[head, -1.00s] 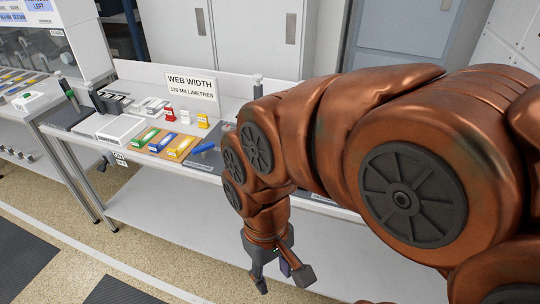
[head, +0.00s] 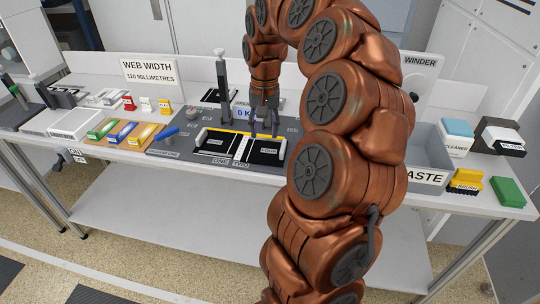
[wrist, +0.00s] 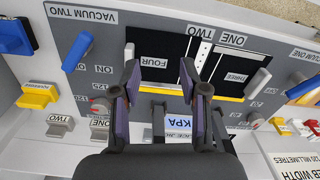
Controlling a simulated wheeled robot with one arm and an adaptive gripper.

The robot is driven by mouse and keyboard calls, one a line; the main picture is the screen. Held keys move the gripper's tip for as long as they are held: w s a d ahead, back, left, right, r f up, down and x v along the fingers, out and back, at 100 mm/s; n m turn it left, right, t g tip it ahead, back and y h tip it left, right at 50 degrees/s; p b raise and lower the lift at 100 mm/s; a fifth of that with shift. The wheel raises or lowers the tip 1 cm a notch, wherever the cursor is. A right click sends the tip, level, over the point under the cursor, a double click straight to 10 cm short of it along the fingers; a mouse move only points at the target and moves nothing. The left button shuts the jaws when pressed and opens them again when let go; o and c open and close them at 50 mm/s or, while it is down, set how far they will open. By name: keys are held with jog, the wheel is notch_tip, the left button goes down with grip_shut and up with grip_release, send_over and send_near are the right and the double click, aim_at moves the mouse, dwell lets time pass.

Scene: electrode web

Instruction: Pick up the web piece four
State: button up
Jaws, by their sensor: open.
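Web piece four (head: 263,159) is a black sheet with a white FOUR label, lying flat on the grey panel (head: 181,153). It also shows in the wrist view (wrist: 172,47), upside down. My gripper (head: 263,131) is open and empty, at the back edge of web piece four in the head view. In the wrist view the two purple-lined fingers of my gripper (wrist: 160,72) stand apart on either side of the FOUR label. I cannot tell the exact height above the sheet.
Another black piece, labelled three (wrist: 236,70), lies beside it across a pale strip. A yellow strip (wrist: 165,91) runs along both pieces' edge. A blue lever (head: 168,132) and a tall grey post (head: 222,85) stand nearby. A waste bin (head: 428,150) is at the right.

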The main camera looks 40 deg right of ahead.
jog(key=m, duration=0.2)
send_over(283, 145)
jog(key=f, duration=0.2)
jog(key=shift+s+a+f, duration=0.15)
jog(key=shift+a+f, duration=0.15)
jog(key=shift+a, duration=0.05)
jog(key=shift+d+f+p, duration=0.15)
jog(key=shift+f+p, duration=0.2)
jog(key=shift+f, duration=1.55)
jog(key=shift+d+f+p, duration=0.15)
jog(key=shift+f+p, duration=0.2)
jog(key=shift+f, duration=1.55)
grip_shut()
